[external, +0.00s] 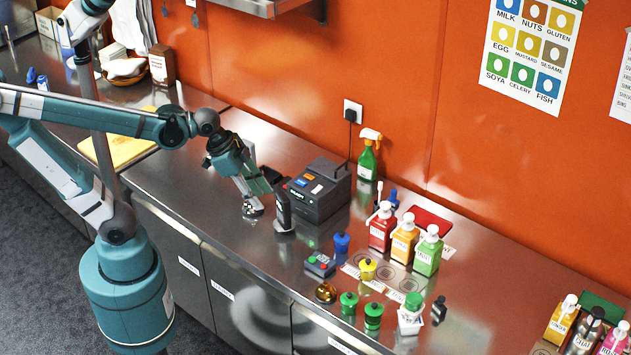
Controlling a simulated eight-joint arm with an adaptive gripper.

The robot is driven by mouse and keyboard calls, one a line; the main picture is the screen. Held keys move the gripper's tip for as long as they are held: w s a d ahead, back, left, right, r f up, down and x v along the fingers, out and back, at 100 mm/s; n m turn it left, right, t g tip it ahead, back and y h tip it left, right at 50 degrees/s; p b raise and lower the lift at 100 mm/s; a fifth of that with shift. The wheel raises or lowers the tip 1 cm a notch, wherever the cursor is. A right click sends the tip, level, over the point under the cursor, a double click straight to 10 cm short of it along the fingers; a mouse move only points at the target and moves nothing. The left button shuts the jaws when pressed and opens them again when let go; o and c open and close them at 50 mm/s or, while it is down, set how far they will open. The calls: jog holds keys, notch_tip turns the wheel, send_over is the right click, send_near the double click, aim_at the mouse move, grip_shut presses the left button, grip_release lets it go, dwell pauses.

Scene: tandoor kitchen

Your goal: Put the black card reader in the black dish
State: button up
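My gripper (262,190) is low over the steel counter, left of a black box. An upright black slab-like object (283,212) is at its right side; it may be the black card reader, but I cannot tell whether the gripper touches it. A small shiny patterned piece (252,208) shows below the gripper's left side. The finger opening is too small and overlapped to read. A dark device with coloured buttons (320,264) lies flat, front right of the slab. I cannot make out a black dish for certain.
The black box (318,192) with labels stands right of the gripper near the orange wall. Several sauce bottles (404,240), a green spray bottle (368,160) and small coloured jars (373,316) stand farther right. A yellow board (118,150) lies at left. The counter's front strip below the gripper is clear.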

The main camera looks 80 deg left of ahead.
jog(key=s+d+r+n+t, duration=0.1)
jog(key=s+d+n+t, duration=0.1)
jog(key=s+d+n, duration=0.1)
jog(key=shift+s+d+r, duration=0.2)
jog(key=shift+s+d, duration=0.3)
jog(key=shift+d, duration=0.4)
notch_tip(320, 180, down, 7)
jog(key=b, duration=0.6)
jog(key=shift+r, duration=0.2)
dwell(0.8)
